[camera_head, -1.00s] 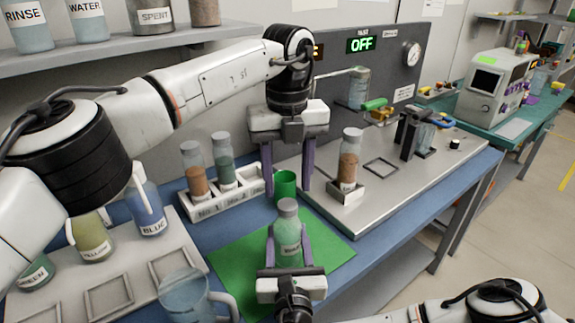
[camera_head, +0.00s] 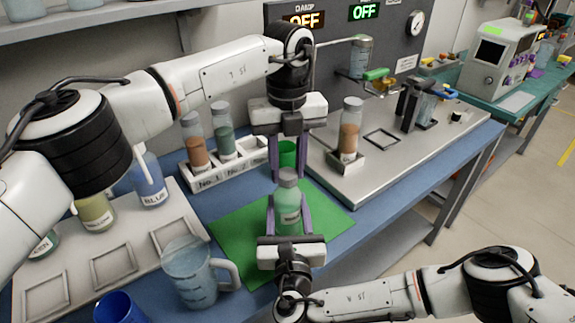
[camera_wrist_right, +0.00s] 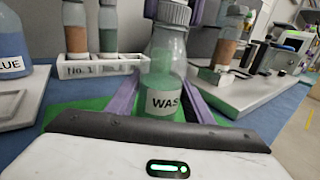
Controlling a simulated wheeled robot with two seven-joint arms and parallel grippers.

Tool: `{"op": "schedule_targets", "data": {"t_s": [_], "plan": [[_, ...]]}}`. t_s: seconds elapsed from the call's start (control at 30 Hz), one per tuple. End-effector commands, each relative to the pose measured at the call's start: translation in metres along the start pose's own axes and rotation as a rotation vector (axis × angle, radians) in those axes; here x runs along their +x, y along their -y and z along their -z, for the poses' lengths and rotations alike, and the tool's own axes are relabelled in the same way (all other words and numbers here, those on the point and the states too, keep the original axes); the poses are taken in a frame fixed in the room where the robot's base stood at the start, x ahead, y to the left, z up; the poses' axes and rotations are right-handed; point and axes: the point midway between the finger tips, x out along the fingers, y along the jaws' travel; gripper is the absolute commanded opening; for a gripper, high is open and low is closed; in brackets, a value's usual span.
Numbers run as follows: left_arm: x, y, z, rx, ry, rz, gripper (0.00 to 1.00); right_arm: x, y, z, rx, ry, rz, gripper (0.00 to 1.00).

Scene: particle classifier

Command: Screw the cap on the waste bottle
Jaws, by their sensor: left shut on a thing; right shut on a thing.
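The waste bottle (camera_head: 288,213) stands upright on the green mat (camera_head: 240,228), with pale green contents. Its label, partly readable as "WAS", shows in the right wrist view (camera_wrist_right: 163,103). A ribbed grey cap (camera_wrist_right: 174,12) is on its neck; I cannot tell how tight it is. My right gripper (camera_head: 290,222) is shut on the bottle body from the front, a finger on each side. My left gripper (camera_head: 288,177) points down from above, its purple fingertips shut on the cap's sides.
A white rack (camera_head: 235,173) with two vials is behind left, and a steel plate (camera_head: 410,150) with a vial holder is right. A clear jug (camera_head: 190,275) stands front left, near a blue cup (camera_head: 118,308).

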Motion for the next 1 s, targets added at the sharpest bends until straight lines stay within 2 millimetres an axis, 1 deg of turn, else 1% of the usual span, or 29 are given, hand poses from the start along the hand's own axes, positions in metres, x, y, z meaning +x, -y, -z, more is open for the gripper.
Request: {"op": "schedule_targets", "data": {"t_s": [0.17,0.27,0.37,0.6,0.7,0.77,0.9,0.93,1.0], "plan": [[-0.0001,-0.0001,-0.0001,0.004,0.000,0.000,0.03,-0.0004,0.0003,0.0013,0.000,-0.003,0.000,0.00],[-0.0001,-0.0002,-0.0002,0.065,0.000,0.000,0.03,-0.0004,0.0003,0.0013,0.000,-0.003,0.000,0.00],[0.0000,-0.0002,-0.0003,0.225,0.001,-0.001,0.03,-0.0004,0.0003,0.0013,0.000,-0.003,0.000,0.00],[0.0002,-0.0001,-0.0001,0.764,0.000,-0.001,0.02,-0.0004,0.0003,0.0013,0.000,-0.003,0.000,0.00],[0.0004,0.0000,0.0000,0.947,0.000,0.000,0.02,-0.0004,0.0003,0.0012,0.000,-0.003,0.000,0.00],[0.0005,0.0000,0.0000,1.011,0.000,0.000,0.02,-0.0004,0.0003,0.0012,0.000,-0.003,0.000,0.00],[0.0005,0.0000,0.0001,1.002,0.000,0.000,0.02,-0.0004,0.0003,0.0012,0.000,-0.003,0.000,0.00],[0.0004,0.0000,0.0001,1.002,0.000,0.000,0.34,-0.0004,0.0003,0.0012,0.000,-0.003,0.000,0.00],[0.0004,0.0000,0.0001,1.001,0.000,0.000,0.46,-0.0004,0.0003,0.0012,0.000,-0.003,0.000,0.00]]}}
